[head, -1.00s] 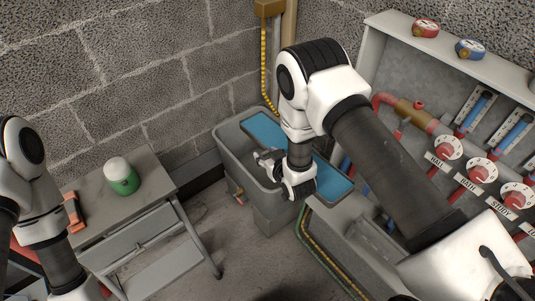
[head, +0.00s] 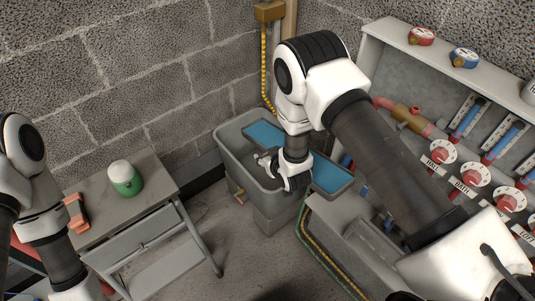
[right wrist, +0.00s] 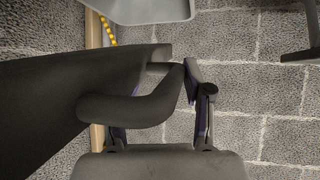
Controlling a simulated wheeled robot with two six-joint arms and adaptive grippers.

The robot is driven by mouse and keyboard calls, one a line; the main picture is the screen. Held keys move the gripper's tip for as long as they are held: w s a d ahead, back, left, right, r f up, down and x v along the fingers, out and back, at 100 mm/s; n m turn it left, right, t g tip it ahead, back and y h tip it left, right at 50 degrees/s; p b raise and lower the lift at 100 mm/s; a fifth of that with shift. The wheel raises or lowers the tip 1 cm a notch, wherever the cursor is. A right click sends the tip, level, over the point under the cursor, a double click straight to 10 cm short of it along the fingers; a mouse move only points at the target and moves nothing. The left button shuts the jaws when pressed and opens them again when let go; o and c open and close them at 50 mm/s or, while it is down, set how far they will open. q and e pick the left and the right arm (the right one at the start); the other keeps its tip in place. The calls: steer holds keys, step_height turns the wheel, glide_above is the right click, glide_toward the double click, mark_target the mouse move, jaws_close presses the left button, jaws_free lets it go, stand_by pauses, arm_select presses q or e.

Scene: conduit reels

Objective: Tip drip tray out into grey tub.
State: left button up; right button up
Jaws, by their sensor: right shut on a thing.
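The drip tray (head: 347,184) is a long grey tray with blue liquid showing in it on both sides of my right wrist. It lies across the top of the grey tub (head: 228,157), reaching past the tub's right side. My right gripper (head: 268,163) is over the tub and shut on the tray. In the right wrist view, its fingers (right wrist: 160,118) are around a dark looped handle of the tray (right wrist: 130,105). The middle of the tray is hidden by my wrist. My left arm shows at the left edge, its gripper out of view.
A grey table (head: 150,205) with a green, white-lidded jar (head: 125,178) and an orange object (head: 77,212) stands left. A cabinet with red dials (head: 443,151) and pipes is at right. A block wall stands behind the tub.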

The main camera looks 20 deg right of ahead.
stand_by(0.3)
steer(key=shift+r+g+p, duration=0.3)
steer(key=shift+g+p, duration=0.1)
steer(key=shift+p, duration=0.05)
steer(key=shift+f, duration=0.1)
